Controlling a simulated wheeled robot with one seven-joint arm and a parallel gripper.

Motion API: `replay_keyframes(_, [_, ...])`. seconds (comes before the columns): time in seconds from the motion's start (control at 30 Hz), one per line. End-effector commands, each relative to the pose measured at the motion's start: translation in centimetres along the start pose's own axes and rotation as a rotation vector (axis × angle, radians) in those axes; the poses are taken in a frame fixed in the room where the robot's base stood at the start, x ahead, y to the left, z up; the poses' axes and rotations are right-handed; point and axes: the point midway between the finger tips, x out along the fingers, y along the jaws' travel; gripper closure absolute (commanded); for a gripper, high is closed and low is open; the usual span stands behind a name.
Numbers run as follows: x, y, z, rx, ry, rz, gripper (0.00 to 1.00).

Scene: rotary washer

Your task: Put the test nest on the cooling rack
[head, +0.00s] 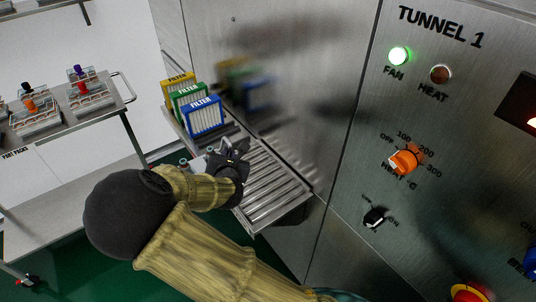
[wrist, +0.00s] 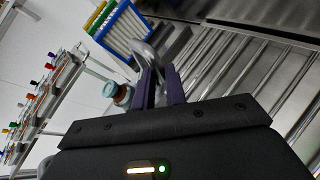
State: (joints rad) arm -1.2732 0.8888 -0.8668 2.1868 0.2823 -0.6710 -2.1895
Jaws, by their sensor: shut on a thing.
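My gripper (head: 236,155) is over the left part of a slatted metal rack (head: 275,190), beside the steel cabinet. In the wrist view its dark purple fingers (wrist: 159,75) are close together on a pale, curved grip. I take this to be part of the test nest (wrist: 144,50), which is mostly hidden by the fingers and my arm. A round teal piece with a brown ring (wrist: 111,90) shows left of the fingers, and a small bit of it shows left of my gripper in the head view. I cannot tell whether the nest touches the slats.
Yellow, green and blue filters (head: 204,117) stand at the rack's far left end, close to my gripper. The right part of the slats is bare. A trolley (head: 128,100) with several nests of coloured caps stands at left. The cabinet's control panel (head: 440,130) is at right.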

Motion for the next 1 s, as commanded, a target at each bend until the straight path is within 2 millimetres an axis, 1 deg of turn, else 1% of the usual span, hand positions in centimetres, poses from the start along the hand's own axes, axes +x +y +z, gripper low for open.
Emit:
replay_keyframes(0.03, [0.4, -0.8, 0.7, 0.005, -0.002, -0.004, 1.0])
replay_keyframes(0.6, [4.8, -8.0, 5.5, 0.002, -0.002, -0.001, 1.0])
replay_keyframes(0.73, [5.6, -9.4, 6.3, 0.002, -0.001, -0.001, 1.0])
replay_keyframes(1.0, [6.8, -11.3, 7.6, 0.001, -0.001, -0.001, 1.0])
